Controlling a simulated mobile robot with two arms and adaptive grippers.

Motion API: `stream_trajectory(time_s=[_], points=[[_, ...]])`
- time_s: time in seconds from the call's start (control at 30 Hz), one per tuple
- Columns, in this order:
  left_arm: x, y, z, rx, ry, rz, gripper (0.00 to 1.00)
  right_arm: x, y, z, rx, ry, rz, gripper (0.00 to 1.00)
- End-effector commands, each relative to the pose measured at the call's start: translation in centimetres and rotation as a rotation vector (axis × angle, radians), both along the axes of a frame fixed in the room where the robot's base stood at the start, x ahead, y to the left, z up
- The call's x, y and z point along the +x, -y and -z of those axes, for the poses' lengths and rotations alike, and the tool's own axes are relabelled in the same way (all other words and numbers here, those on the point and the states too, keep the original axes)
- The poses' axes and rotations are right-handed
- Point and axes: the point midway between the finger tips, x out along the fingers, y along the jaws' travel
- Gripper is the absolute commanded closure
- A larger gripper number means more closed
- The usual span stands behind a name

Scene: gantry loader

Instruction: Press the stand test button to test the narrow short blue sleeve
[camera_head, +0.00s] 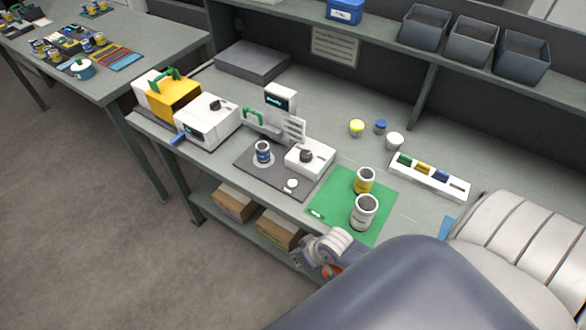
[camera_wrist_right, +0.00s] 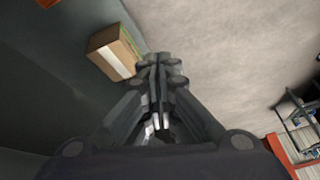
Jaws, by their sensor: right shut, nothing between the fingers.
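The blue-banded sleeve (camera_head: 263,151) stands upright on a round seat on the dark grey test stand plate (camera_head: 250,173). A white round button (camera_head: 292,185) is at the plate's front corner. A white unit with a dark knob (camera_head: 307,156) sits beside the sleeve. My right gripper (camera_head: 309,251) is low by the bench's front edge, apart from the button, partly hidden by my arm. In the right wrist view its fingers (camera_wrist_right: 159,62) are shut and empty, with floor behind them. My left gripper is not in view.
A green mat (camera_head: 335,205) to the right holds a yellow-banded sleeve (camera_head: 364,181) and a white sleeve (camera_head: 365,212). A white box with a yellow part (camera_head: 175,98) and a white machine (camera_head: 207,121) stand left. Cardboard boxes (camera_head: 235,201) lie on the lower shelf.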

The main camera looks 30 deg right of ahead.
Motion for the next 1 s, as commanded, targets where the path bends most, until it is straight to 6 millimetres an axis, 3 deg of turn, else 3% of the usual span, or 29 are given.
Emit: stream_trajectory(time_s=[0.03, 0.2, 0.3, 0.47, 0.7, 0.83, 1.0], points=[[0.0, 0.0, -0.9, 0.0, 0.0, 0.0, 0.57, 0.6, -0.4, -2.5, 0.011, 0.015, -0.012, 1.0], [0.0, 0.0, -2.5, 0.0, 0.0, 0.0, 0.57, 2.0, -2.2, -10.2, 0.06, 0.054, -0.054, 1.0], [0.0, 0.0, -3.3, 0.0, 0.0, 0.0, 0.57, 4.0, -2.0, -14.2, 0.115, 0.084, -0.062, 1.0], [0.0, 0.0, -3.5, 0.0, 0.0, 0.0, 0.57, 8.1, 0.8, -17.1, 0.221, 0.121, 0.014, 1.0], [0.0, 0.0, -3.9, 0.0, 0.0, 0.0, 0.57, 13.7, 6.3, -22.5, 0.355, 0.176, 0.179, 1.0], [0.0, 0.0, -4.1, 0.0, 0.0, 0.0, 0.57, 15.2, 8.2, -24.5, 0.396, 0.196, 0.238, 1.0], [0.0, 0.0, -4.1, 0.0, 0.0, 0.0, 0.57, 16.0, 9.1, -25.5, 0.42, 0.209, 0.271, 1.0]])
